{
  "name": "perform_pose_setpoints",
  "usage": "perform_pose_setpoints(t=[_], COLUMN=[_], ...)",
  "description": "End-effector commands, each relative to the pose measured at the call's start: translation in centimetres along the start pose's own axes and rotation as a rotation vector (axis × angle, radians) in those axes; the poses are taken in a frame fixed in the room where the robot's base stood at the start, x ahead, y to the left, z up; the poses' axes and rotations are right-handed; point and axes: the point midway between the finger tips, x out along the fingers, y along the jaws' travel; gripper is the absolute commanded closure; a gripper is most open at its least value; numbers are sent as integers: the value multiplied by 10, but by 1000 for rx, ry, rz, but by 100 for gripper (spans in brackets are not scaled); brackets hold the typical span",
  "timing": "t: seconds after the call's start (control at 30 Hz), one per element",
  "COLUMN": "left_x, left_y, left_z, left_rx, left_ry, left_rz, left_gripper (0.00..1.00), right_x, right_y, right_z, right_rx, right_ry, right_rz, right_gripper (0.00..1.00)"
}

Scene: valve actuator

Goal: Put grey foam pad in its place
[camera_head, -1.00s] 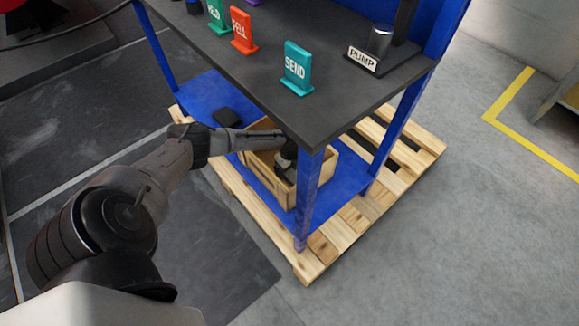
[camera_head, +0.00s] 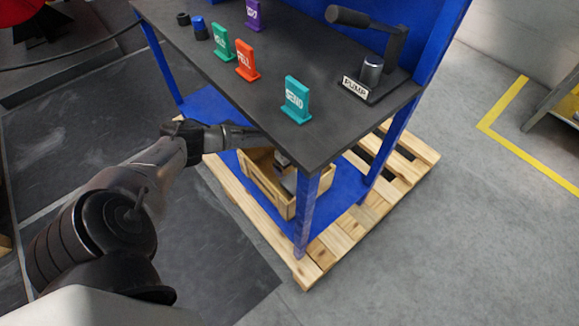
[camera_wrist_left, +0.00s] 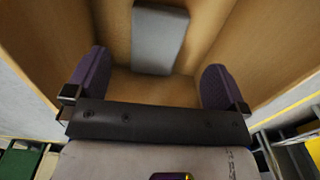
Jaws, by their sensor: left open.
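The grey foam pad (camera_wrist_left: 158,40) lies in the open wooden crate (camera_head: 262,183), and the left wrist view shows it flat on the crate's floor. My left gripper (camera_wrist_left: 156,64) is open, with its two purple-tipped fingers spread wide and the pad ahead between them. No contact with the pad shows. In the head view my left arm reaches under the black tabletop, and the gripper is over or in the crate, partly hidden by the table edge and leg. My right gripper is not in view.
The crate stands on a blue lower shelf (camera_head: 345,183) on a wooden pallet (camera_head: 335,243). The black tabletop (camera_head: 205,75) above bears coloured signs, including a teal SEND sign (camera_head: 296,98), and a pump (camera_head: 372,72). A blue table leg (camera_head: 308,205) stands before the crate.

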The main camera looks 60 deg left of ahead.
Motion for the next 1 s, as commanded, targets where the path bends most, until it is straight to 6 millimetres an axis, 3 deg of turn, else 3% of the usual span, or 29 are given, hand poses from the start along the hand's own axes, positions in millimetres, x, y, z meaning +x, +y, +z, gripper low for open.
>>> perform_pose_setpoints(t=[0.03, 0.2, 0.77, 0.87, 1.0], left_x=[-9, -20, -22, -22, -28], left_y=[0, 0, 0, 2, 13], left_z=[0, 0, -1, -12, -59], left_rx=[0, 1, 0, -13, -84], left_ry=[0, 0, 1, 13, 59], left_rz=[1, 1, 1, 4, 16], left_gripper=[0, 0, 0, 0, 0], right_x=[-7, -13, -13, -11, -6], right_y=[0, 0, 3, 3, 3], right_z=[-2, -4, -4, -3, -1], right_rx=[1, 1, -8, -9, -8], right_ry=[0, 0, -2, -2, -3], right_rz=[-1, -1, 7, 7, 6], right_gripper=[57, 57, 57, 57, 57])
